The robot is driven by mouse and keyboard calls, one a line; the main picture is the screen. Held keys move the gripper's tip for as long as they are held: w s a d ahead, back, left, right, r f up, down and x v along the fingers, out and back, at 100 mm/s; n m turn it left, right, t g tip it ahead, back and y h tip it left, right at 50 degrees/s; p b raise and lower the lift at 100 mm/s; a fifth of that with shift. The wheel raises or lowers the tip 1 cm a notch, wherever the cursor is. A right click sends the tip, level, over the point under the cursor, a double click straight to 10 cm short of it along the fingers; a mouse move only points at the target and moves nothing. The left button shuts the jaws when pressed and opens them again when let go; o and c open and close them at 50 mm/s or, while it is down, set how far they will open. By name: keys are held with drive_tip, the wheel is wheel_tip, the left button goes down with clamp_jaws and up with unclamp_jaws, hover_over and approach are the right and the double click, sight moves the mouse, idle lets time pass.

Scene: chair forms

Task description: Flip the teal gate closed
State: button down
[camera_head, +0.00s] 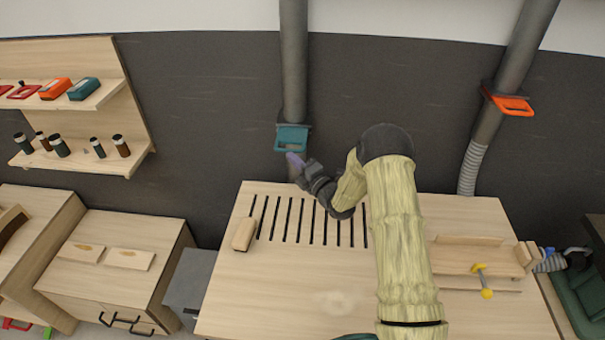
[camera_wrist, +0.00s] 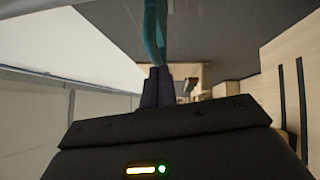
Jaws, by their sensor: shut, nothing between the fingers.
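The teal gate (camera_head: 291,139) sits at a dark collar on the grey vertical duct behind the bench. Its loop-shaped end hangs at the lower part of the collar. My gripper (camera_head: 292,158) is shut and empty, its purple fingertips just below the gate in the head view. In the wrist view, my shut fingers (camera_wrist: 158,80) point at the teal gate (camera_wrist: 154,30), which rises edge-on above the tips. The tips look very close to the gate; I cannot tell whether they touch it.
An orange gate (camera_head: 510,104) sits on the right duct. The slotted wooden bench (camera_head: 290,290) is below my arm, with a wooden block (camera_head: 244,234) on its left and a fence with a yellow knob (camera_head: 486,293) on its right. Shelves (camera_head: 140,155) hang at left.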

drive_tip(key=w+b, duration=0.2)
drive_tip(key=w, duration=0.1)
drive_tip(key=shift+w+f+b, duration=0.1)
drive_tip(key=shift+f+b, duration=0.2)
drive_tip(key=shift+b, duration=0.1)
drive_tip(key=shift+w+d+r+b, duration=0.15)
drive_tip(key=shift+w+r+b, duration=0.4)
drive_tip(key=shift+w, duration=0.2)
drive_tip(key=shift+s+a+f+b, duration=0.3)
drive_tip(key=shift+s+f+b, duration=0.1)
drive_tip(key=shift+b, duration=0.1)
drive_tip(key=s+b, duration=0.2)
drive_tip(key=s, duration=0.1)
drive_tip(key=b, duration=0.4)
approach(294, 151)
drive_tip(key=shift+s+a+f, duration=0.1)
drive_tip(key=shift+s+f, duration=0.95)
drive_tip(key=shift+s, duration=0.1)
